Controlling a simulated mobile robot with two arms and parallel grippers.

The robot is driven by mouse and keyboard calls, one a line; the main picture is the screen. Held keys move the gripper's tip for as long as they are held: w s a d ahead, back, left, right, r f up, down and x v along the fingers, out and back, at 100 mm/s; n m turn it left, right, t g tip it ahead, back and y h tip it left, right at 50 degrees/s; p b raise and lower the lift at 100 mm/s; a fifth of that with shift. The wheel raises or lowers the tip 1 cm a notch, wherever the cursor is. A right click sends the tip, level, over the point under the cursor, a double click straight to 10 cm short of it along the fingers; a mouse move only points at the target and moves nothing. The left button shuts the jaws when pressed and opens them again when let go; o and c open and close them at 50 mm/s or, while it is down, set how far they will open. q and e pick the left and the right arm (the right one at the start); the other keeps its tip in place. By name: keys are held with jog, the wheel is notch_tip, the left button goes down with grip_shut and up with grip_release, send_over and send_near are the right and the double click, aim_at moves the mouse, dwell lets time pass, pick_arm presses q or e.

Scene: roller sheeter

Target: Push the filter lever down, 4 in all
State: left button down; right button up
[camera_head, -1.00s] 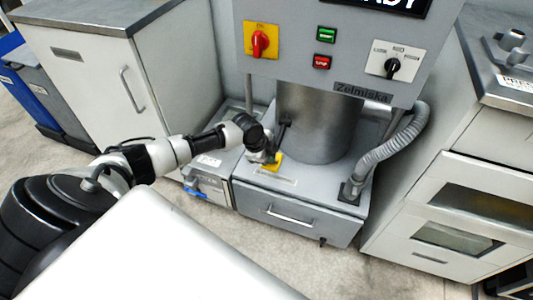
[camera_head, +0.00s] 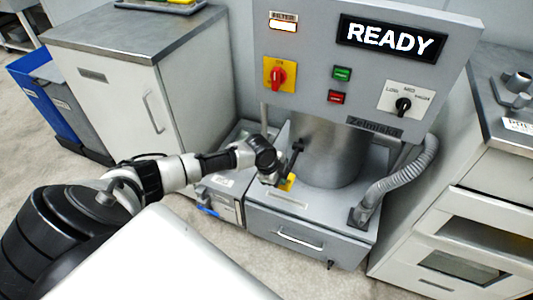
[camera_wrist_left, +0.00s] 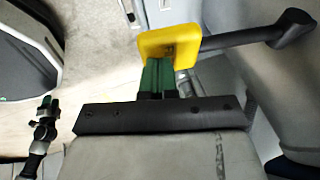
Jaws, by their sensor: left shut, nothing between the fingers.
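The filter lever is a black rod (camera_head: 295,159) on the front left of the metal cylinder, with a yellow grip (camera_head: 288,184) at its lower end. The left wrist view shows the yellow grip (camera_wrist_left: 166,44) and the rod (camera_wrist_left: 235,38) running to a black joint by the cylinder. My left gripper (camera_head: 279,181) is at the yellow grip. Its green fingertips (camera_wrist_left: 157,75) are shut and empty, seemingly against the grip; contact is hard to confirm. My right gripper (camera_wrist_left: 47,104) shows small in the left wrist view; its jaw state is unclear.
The machine's panel has a FILTER light (camera_head: 283,25), a READY display (camera_head: 390,38), a red switch (camera_head: 279,75) and a dial (camera_head: 403,105). A grey hose (camera_head: 405,172) is right of the cylinder. Cabinets stand on both sides (camera_head: 130,90).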

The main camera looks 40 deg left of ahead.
pick_arm(q)
jog(key=p+v, duration=0.1)
jog(key=v, duration=0.8)
jog(key=shift+s, duration=0.3)
pick_arm(e)
jog(key=shift+s+d+f, duration=0.1)
jog(key=shift+s+d, duration=0.15)
jog(key=shift+s, duration=0.85)
jog(key=shift+s+d+f, duration=0.1)
jog(key=shift+s+d, duration=0.1)
jog(key=shift+s, duration=0.9)
pick_arm(q)
jog(key=shift+r, duration=0.1)
pick_arm(e)
jog(key=shift+r, duration=0.1)
